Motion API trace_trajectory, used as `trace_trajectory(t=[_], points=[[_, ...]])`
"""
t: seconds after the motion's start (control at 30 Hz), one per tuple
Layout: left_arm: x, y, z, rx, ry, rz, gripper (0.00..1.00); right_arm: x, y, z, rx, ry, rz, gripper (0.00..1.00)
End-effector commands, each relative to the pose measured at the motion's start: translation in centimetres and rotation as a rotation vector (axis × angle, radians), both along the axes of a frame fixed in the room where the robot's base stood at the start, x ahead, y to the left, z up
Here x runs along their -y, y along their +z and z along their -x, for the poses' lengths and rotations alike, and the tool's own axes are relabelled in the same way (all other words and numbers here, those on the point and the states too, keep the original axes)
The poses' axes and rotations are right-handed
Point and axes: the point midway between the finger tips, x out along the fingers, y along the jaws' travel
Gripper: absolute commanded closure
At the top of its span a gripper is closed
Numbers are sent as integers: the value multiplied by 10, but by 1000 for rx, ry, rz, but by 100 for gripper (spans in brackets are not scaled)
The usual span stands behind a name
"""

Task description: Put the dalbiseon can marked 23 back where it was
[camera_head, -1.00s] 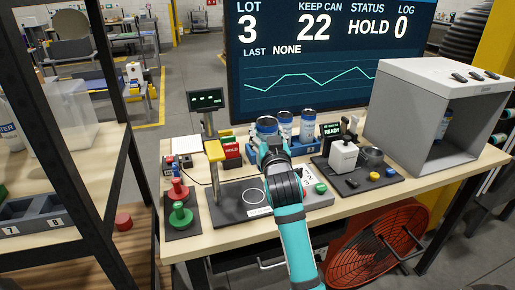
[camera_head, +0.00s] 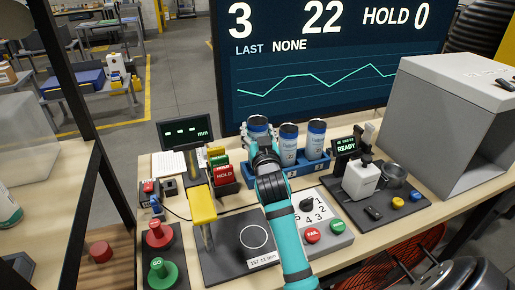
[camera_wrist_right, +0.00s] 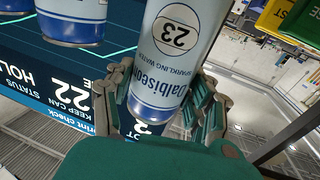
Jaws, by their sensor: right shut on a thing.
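My right gripper (camera_head: 262,148) is shut on the dalbiseon can marked 23 (camera_head: 257,127) at the left end of the blue can rack (camera_head: 318,169). The white and blue can also shows in the right wrist view (camera_wrist_right: 170,55), its number 23 facing the camera and the fingers on both sides of it. The can looks upright. Two similar cans, a middle one (camera_head: 288,145) and a right one (camera_head: 316,139), stand in the rack. My left gripper is not in view.
Red HOLD bin (camera_head: 224,174) sits close left of the rack. A gauge display (camera_head: 186,133) and yellow-topped stand (camera_head: 203,205) are further left. The READY printer unit (camera_head: 360,178) is on the right, beside a grey box (camera_head: 440,130). A large screen (camera_head: 320,60) stands behind.

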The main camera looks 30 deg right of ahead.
Motion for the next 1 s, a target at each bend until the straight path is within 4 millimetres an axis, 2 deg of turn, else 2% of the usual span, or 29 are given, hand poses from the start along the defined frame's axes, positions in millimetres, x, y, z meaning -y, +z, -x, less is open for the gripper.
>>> trace_trajectory(t=[0.17,0.33,0.5,0.73,0.77,0.8,0.9,1.0], points=[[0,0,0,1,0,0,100,0,-20,0,-3,1,-1,58],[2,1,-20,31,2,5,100,0,-42,0,-2,0,-1,58],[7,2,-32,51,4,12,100,0,-44,0,2,1,0,58],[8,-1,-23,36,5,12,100,0,-47,0,1,1,0,58],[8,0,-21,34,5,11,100,0,-46,0,2,1,0,42],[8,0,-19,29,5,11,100,0,-46,0,1,1,0,36],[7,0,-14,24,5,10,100,0,-46,0,1,1,0,23],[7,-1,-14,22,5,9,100,0,-46,0,1,1,0,21]])
